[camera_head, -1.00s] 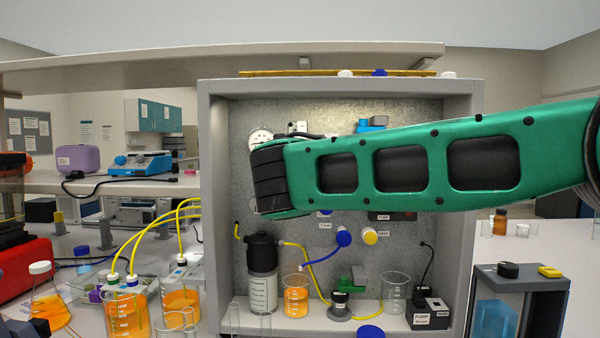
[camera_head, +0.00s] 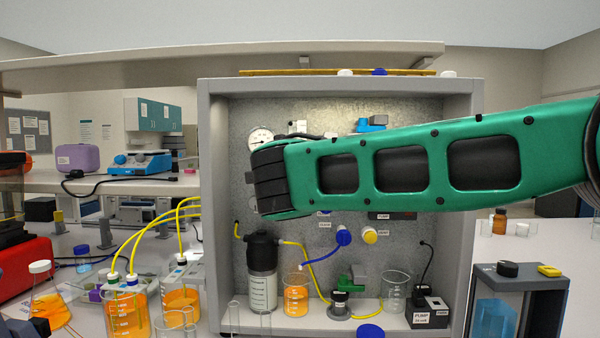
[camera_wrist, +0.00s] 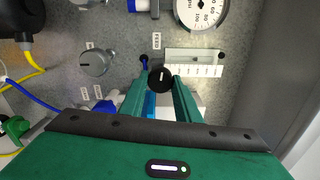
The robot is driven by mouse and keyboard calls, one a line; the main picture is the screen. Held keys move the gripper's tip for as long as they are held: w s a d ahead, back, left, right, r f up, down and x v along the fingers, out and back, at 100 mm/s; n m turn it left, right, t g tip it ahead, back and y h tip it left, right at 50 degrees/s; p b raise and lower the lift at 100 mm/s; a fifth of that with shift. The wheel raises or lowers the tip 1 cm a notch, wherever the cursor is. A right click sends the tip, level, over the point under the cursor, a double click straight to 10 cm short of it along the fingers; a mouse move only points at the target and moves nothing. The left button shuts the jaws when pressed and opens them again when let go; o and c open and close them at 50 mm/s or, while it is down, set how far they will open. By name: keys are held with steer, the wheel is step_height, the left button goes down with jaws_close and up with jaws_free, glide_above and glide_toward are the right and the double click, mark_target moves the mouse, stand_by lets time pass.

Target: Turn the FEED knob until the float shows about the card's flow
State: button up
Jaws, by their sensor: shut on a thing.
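In the wrist view my gripper (camera_wrist: 160,88) is shut on the black FEED knob (camera_wrist: 161,76), with a green finger on each side of it. The knob has a pale pointer line on its face. A FEED label (camera_wrist: 156,41) is near it on the panel. Beside the knob is the flow meter (camera_wrist: 194,56), a clear tube with a white marked scale (camera_wrist: 193,71); its float is too small to make out. In the head view my arm covers the gripper, the knob and the flow meter. I cannot pick out the card.
A round gauge (camera_wrist: 201,12) and a silver knob (camera_wrist: 96,63) are near the gripper on the panel. The grey cabinet wall (camera_head: 462,200) is at the right. On the cabinet floor stand a filter housing (camera_head: 262,285), an orange-filled beaker (camera_head: 296,295), an emptier beaker (camera_head: 396,290) and a pump box (camera_head: 428,313).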

steer(key=shift+d+f+m, duration=0.1)
steer(key=shift+f+m, duration=0.2)
steer(key=shift+m, duration=0.5)
steer(key=o, duration=1)
steer(key=shift+r, duration=0.1)
steer(key=shift+s, duration=0.1)
steer(key=s, duration=1)
steer(key=shift+s+a, duration=0.2)
